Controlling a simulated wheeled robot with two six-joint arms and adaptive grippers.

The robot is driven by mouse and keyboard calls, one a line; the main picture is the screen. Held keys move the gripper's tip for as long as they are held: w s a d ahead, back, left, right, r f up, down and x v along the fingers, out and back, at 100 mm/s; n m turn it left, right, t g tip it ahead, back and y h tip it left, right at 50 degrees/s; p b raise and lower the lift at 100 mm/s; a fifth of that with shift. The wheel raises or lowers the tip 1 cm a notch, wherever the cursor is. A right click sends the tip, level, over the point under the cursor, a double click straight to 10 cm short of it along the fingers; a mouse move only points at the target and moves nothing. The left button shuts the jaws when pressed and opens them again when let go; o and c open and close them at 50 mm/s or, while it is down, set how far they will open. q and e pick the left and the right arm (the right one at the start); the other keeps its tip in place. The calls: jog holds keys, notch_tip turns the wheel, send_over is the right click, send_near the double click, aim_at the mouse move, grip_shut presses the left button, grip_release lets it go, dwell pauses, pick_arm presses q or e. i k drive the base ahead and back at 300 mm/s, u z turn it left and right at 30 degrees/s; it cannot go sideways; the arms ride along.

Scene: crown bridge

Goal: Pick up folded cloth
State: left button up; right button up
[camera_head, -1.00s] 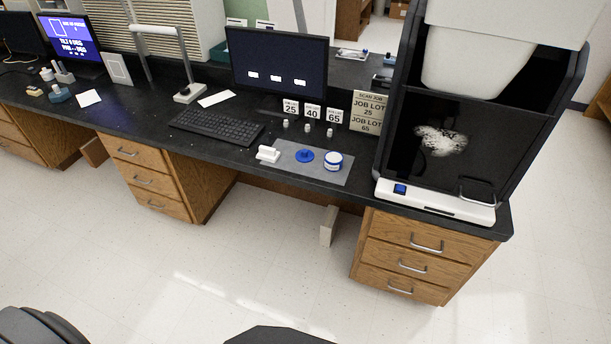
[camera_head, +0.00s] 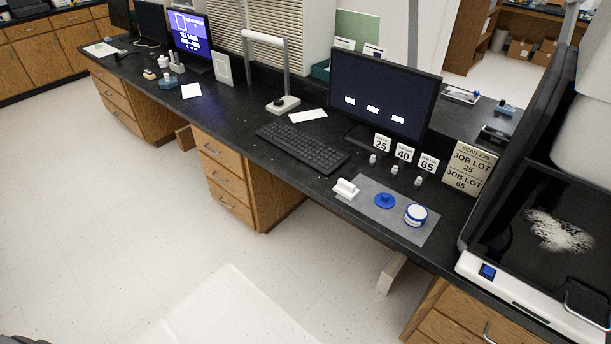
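No item is plainly a folded cloth. A small white item (camera_head: 345,188) at the left end of the grey mat (camera_head: 421,235) is too small to identify. A flat white sheet (camera_head: 308,116) lies behind the keyboard, and another flat white piece (camera_head: 191,91) lies further left on the counter; I cannot tell whether either is cloth or paper. Neither of my grippers shows in the head view.
The black counter (camera_head: 240,121) runs diagonally. A blue disc (camera_head: 385,200) and a white-and-blue jar (camera_head: 415,215) sit on the mat. A keyboard (camera_head: 302,147), monitor (camera_head: 383,93) and lamp-like stand (camera_head: 283,104) are behind. The floor (camera_head: 110,215) in front is clear.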

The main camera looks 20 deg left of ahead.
aim_at(348, 190)
jog(key=u, duration=0.25)
jog(key=i, duration=0.9)
jog(key=z, duration=0.25)
